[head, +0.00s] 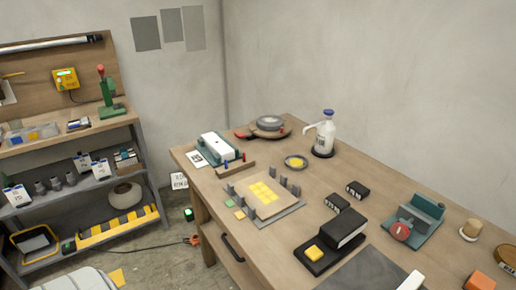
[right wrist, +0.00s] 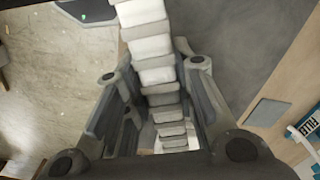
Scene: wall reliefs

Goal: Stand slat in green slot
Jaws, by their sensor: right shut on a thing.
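In the right wrist view my right gripper (right wrist: 156,82) is shut on a long piece with white and grey bands (right wrist: 150,45). I take this piece to be the slat. It runs from the top edge down between the fingers, and its lower part is partly hidden. In the head view a white piece (head: 410,282) pokes in at the bottom edge, and I cannot tell if it is the same one. My left gripper is not in view. I cannot make out a green slot for certain; a teal fixture with a red knob (head: 413,224) stands on the table's right.
The wooden table holds a grey mat (head: 362,272), a black block on a stand (head: 338,236), a tray with yellow squares and grey posts (head: 263,197), a white bottle (head: 326,134) and an orange block (head: 479,281). A shelf (head: 62,135) stands left. Bare wood lies between the items.

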